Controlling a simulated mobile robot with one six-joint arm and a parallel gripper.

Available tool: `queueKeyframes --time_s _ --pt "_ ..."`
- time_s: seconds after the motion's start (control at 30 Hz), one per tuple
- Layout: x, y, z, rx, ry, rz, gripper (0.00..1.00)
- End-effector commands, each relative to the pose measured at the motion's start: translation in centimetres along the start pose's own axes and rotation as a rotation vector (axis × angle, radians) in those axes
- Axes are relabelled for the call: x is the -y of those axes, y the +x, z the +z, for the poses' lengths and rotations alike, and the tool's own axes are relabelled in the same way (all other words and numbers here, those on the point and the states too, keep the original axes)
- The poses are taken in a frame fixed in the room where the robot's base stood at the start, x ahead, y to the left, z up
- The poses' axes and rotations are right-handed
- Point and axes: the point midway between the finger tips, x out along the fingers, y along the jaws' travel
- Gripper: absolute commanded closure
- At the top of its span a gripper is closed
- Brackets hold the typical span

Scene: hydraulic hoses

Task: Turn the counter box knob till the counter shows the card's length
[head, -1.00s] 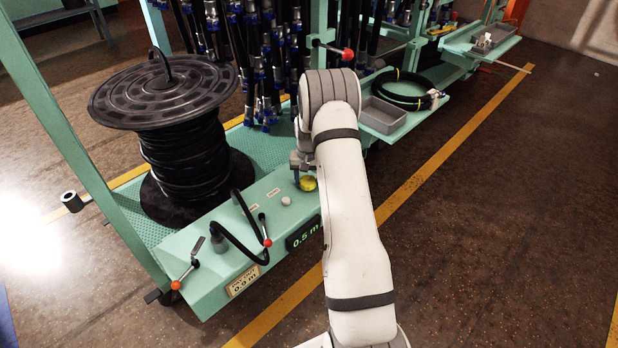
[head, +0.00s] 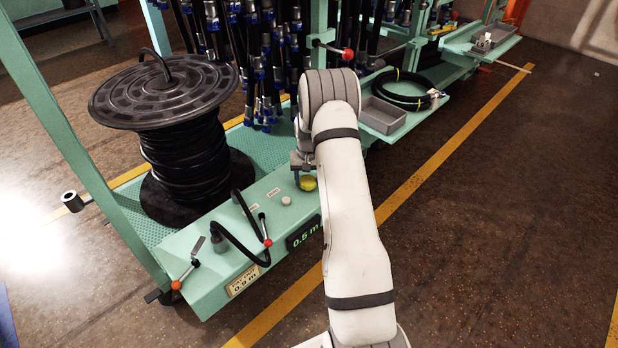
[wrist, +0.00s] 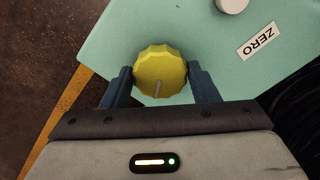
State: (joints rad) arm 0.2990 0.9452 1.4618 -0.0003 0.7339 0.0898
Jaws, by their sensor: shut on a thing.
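The yellow counter box knob (wrist: 158,72) shows in the wrist view between the two fingers of my gripper (wrist: 160,82), which is shut on it. A pale pointer line on the knob runs nearly straight toward my gripper. In the head view the knob (head: 308,184) shows just below my gripper (head: 303,170), partly beside my arm. The counter display (head: 304,234) on the green box reads 0.5 m. The card (head: 243,281) on the box front reads 0.9 m; its smaller top line is hard to read.
A white button (head: 286,201) sits left of the knob, near the ZERO label (wrist: 258,41). A black hose loop (head: 232,235) and red-tipped levers (head: 267,242) stand on the box's left part. A large hose reel (head: 165,95) is behind. Hanging hoses (head: 265,75) crowd the back.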

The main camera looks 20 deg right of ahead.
Motion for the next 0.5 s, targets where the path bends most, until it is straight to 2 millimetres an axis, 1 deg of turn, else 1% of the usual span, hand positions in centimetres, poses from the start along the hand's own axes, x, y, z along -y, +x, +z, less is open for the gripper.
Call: queueKeyframes --time_s 0.03,0.5 --pt "0.33 0.05 0.15 0.004 -0.005 -0.002 0.69" --pt "0.29 0.08 0.17 0.005 -0.029 -0.002 0.69"
